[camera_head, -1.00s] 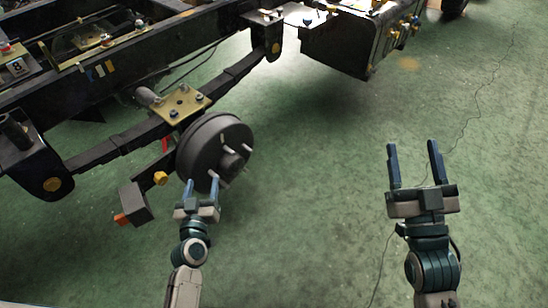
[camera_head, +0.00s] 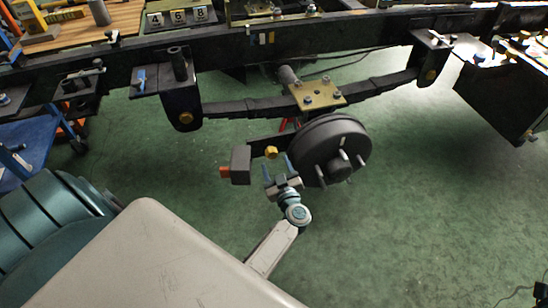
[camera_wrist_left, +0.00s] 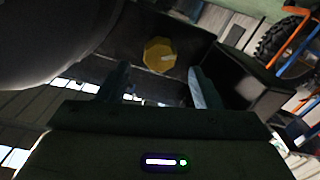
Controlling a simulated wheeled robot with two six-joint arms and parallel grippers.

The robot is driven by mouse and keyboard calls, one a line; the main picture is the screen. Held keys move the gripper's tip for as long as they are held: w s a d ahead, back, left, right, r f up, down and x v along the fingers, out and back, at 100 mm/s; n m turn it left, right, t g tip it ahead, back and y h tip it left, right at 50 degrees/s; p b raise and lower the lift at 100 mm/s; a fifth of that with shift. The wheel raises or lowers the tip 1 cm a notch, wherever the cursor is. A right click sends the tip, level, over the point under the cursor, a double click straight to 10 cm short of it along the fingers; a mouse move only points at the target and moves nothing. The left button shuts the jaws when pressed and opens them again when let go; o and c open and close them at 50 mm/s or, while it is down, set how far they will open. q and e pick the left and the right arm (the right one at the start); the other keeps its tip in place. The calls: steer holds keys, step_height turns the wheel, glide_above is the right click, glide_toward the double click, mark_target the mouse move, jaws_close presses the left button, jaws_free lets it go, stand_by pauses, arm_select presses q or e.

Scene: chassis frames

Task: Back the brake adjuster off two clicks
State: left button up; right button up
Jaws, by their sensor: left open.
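The yellow brake adjuster (camera_head: 271,152) is a small faceted knob on a dark arm left of the black brake drum (camera_head: 330,150). In the left wrist view the adjuster (camera_wrist_left: 159,55) has a pale mark on its face and lies ahead, between my fingers. My left gripper (camera_head: 277,168) is open, just below the adjuster. In the left wrist view its fingertips (camera_wrist_left: 157,75) are on either side of the adjuster's line, and I see no clear contact. My right gripper is not in the head view.
A dark box with an orange end (camera_head: 240,165) sits left of the adjuster. The chassis rail (camera_head: 340,38) and leaf spring (camera_head: 250,106) run above. A blue cart (camera_head: 30,145) stands at left.

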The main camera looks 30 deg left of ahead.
mark_target(272, 156)
arm_select(q)
steer(key=x, duration=0.4)
steer(key=shift+w+a+b, duration=0.25)
steer(key=shift+a+b, duration=0.05)
steer(key=shift+b, duration=0.05)
steer(key=c, duration=1)
